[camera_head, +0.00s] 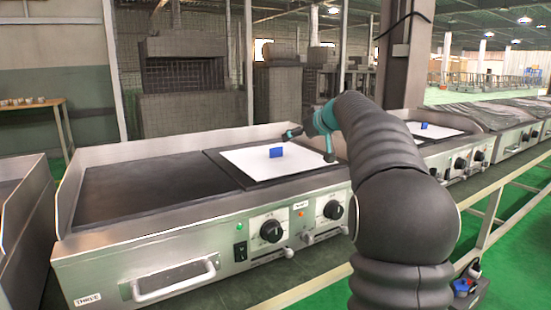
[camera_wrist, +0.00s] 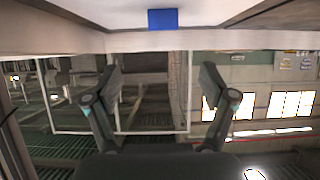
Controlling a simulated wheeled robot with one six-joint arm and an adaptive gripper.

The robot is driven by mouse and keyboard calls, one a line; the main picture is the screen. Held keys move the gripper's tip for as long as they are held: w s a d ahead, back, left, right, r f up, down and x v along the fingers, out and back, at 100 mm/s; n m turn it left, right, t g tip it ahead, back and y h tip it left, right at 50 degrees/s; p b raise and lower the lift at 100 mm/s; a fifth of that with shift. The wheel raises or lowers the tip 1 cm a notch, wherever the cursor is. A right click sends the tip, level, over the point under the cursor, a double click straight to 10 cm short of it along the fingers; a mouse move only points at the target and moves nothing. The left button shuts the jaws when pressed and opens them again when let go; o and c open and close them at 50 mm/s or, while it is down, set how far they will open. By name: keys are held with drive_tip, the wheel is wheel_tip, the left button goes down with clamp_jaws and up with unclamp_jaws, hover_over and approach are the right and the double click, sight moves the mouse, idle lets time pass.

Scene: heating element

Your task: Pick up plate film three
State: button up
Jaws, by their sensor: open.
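The plate film is a flat white sheet (camera_head: 245,165) with a small upright blue block (camera_head: 276,152) on it. It lies on the right part of the griddle (camera_head: 140,188), whose front label reads THREE. My gripper (camera_head: 309,146) is open and empty, just right of the blue block and apart from it. In the wrist view, the blue block (camera_wrist: 163,19) and the white sheet (camera_wrist: 75,39) show at the top, upside down. The spread fingers (camera_wrist: 161,76) are below them in that picture, with the block centred between them. My arm hides the griddle's right end.
Raised steel walls edge the griddle's back and left side. Its front has knobs (camera_head: 271,231) and a handle (camera_head: 175,280). Another griddle with a white sheet (camera_head: 437,133) and blue block stands farther right. A pillar (camera_head: 405,65) rises behind my arm.

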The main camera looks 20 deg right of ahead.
sight(279, 158)
drive_tip(key=p+x, duration=0.1)
drive_tip(key=x, duration=0.6)
drive_tip(key=shift+a+p+x, duration=0.1)
drive_tip(key=shift+p+x, duration=0.2)
drive_tip(key=shift+x, duration=1.05)
drive_tip(key=shift+a+p+x, duration=0.15)
drive_tip(key=shift+p+x, duration=0.15)
drive_tip(key=shift+x, duration=1)
drive_tip(key=shift+s+f, duration=0.1)
drive_tip(key=shift+s, duration=0.05)
drive_tip(key=shift+c, duration=0.2)
drive_tip(key=c, duration=1.2)
